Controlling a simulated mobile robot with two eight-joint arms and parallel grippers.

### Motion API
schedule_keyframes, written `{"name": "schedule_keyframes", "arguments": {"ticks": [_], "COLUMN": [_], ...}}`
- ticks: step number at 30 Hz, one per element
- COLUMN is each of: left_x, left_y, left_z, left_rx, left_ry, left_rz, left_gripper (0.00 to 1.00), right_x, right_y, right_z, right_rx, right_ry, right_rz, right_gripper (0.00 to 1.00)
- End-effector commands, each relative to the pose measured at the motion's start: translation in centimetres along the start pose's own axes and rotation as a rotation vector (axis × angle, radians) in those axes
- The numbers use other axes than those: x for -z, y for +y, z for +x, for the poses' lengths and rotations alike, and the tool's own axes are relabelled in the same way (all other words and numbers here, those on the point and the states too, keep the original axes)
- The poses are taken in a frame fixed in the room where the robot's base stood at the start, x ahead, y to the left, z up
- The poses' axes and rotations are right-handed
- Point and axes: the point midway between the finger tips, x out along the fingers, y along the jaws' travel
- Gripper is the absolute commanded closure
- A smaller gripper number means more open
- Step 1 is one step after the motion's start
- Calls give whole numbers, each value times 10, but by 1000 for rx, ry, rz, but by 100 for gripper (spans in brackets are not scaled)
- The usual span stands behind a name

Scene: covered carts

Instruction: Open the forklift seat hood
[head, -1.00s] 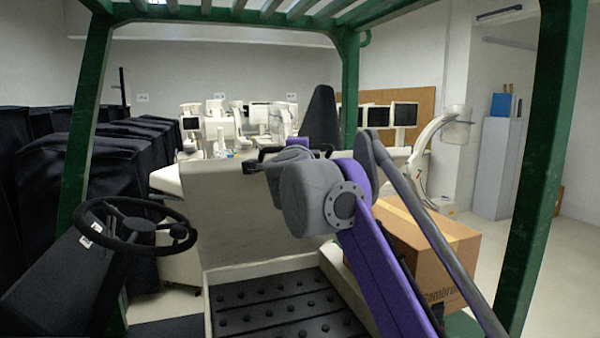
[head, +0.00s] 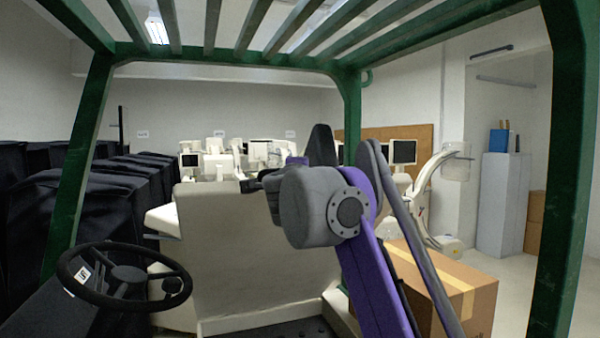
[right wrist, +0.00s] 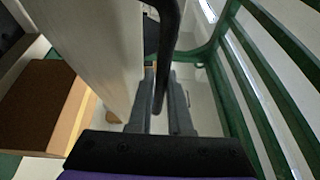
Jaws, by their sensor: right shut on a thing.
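The seat hood (head: 245,245) is a large pale panel standing raised and nearly upright in the middle of the head view. It also shows as a pale slab in the right wrist view (right wrist: 95,50). My right gripper (head: 262,184) is at the hood's upper right edge, partly hidden by my purple and grey arm. In the right wrist view, my right gripper (right wrist: 160,95) is shut on a black bar (right wrist: 166,45) beside the hood. Part of a dark seat back (head: 321,145) shows behind the hood. My left gripper is not in view.
A black steering wheel (head: 125,277) is at lower left. Green frame posts (head: 78,165) and roof bars surround the cab. A cardboard box (head: 455,290) stands at the right. Black covered carts (head: 75,220) are at left, with white equipment behind the hood.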

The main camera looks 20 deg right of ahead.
Motion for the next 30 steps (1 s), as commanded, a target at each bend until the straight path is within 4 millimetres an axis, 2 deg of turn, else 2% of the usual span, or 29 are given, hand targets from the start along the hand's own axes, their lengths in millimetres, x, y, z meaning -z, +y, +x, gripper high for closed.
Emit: {"name": "schedule_keyframes", "arguments": {"ticks": [1,5,17,23,30], "left_x": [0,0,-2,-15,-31], "left_y": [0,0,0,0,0], "left_z": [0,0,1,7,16], "left_rx": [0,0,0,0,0], "left_ry": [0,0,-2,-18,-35], "left_rz": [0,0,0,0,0], "left_gripper": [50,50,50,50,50], "right_x": [-1,-1,-1,-1,-1], "right_y": [1,1,1,4,3], "right_z": [0,0,-3,-31,-80], "right_rx": [-1,-1,-2,-4,-3], "right_ry": [-3,-2,-2,-4,-5], "right_rz": [0,0,1,-1,-1], "right_gripper": [77,54,53,53,53]}}
